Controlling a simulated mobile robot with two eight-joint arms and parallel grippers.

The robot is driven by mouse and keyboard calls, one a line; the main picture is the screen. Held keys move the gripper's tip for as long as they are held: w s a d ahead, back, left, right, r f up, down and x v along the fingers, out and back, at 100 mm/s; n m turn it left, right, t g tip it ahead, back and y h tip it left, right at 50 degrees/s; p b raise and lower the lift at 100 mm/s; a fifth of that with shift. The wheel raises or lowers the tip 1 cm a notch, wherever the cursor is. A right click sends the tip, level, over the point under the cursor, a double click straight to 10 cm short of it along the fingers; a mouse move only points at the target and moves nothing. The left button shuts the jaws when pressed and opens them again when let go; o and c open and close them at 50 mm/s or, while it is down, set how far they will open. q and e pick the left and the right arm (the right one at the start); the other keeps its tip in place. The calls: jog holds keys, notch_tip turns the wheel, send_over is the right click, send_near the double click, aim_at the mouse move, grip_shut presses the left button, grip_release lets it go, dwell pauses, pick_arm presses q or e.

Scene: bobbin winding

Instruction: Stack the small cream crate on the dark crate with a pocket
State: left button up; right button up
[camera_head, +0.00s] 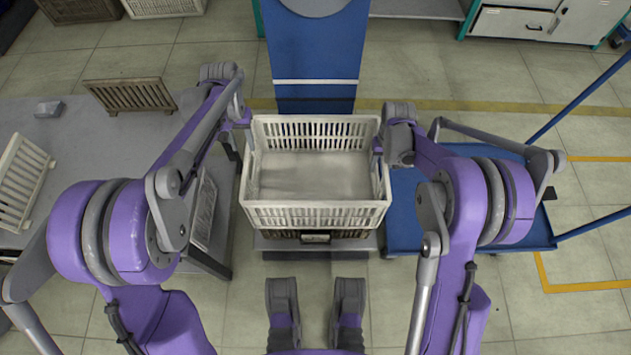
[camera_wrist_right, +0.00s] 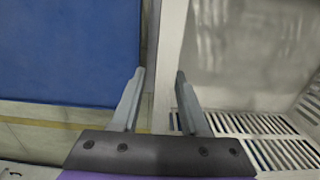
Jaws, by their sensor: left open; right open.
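The small cream crate (camera_head: 315,216) is upright in the middle of the head view, empty inside. Directly under it the front of the dark crate (camera_head: 285,236) shows, with a pocket on its front face; most of it is hidden by the cream crate. My left gripper (camera_head: 243,128) is at the cream crate's left wall near the back; its fingers are hard to make out. My right gripper (camera_head: 378,152) is at the right wall. In the right wrist view the open fingers (camera_wrist_right: 160,75) stand on either side of the cream crate's wall, one outside and one inside.
A grey table (camera_head: 75,125) on the left bears a brown crate (camera_head: 130,94) and another cream crate (camera_head: 22,182). A blue cart (camera_head: 425,225) stands on the right. A blue column (camera_head: 315,70) rises behind the stack. More crates (camera_head: 165,7) lie at the top left.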

pick_arm(q)
jog(key=shift+r, duration=0.35)
pick_arm(e)
jog(key=shift+r, duration=0.35)
jog(key=r, duration=1.1)
jog(key=shift+w+r, duration=0.15)
jog(key=shift+w, duration=0.1)
jog(key=shift+s, duration=0.1)
